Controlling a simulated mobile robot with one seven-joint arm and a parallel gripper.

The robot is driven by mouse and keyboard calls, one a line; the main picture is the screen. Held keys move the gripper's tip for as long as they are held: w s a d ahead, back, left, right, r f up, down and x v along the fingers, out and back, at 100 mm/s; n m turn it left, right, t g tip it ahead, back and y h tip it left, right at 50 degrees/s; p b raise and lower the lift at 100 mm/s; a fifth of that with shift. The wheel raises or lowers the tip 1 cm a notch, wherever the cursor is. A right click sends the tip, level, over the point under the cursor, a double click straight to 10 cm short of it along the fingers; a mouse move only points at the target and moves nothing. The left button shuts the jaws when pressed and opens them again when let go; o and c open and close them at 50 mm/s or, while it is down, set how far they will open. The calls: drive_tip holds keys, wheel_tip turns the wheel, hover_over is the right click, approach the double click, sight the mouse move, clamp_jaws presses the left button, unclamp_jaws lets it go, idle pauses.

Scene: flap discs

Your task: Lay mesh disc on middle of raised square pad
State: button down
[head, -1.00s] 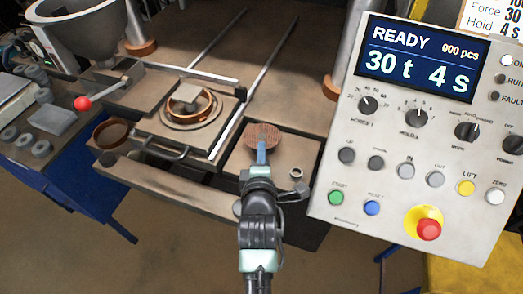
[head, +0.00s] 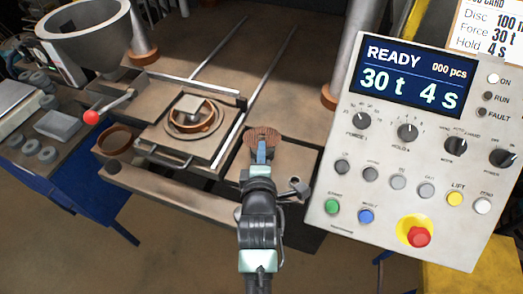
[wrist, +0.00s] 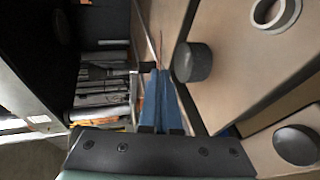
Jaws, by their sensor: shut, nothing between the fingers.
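The mesh disc (head: 264,132) is a round, reddish-brown grid at the tips of my gripper (head: 261,145) in the head view. The blue fingers of my gripper are pressed together, also in the wrist view (wrist: 160,85). A thin reddish line beyond the fingertips there may be the disc's edge; I cannot tell. The disc overlaps the far side of a flat brown block; whether it touches is unclear. A small square-topped block (head: 189,111) stands inside a copper-coloured ring to the left; it may be the raised square pad.
The control panel (head: 408,145) stands close on the right. A red-knobbed lever (head: 92,117) and a brown round bowl (head: 115,139) are at left.

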drive_tip(key=shift+r+p, duration=0.9)
drive_tip(key=shift+r, duration=0.2)
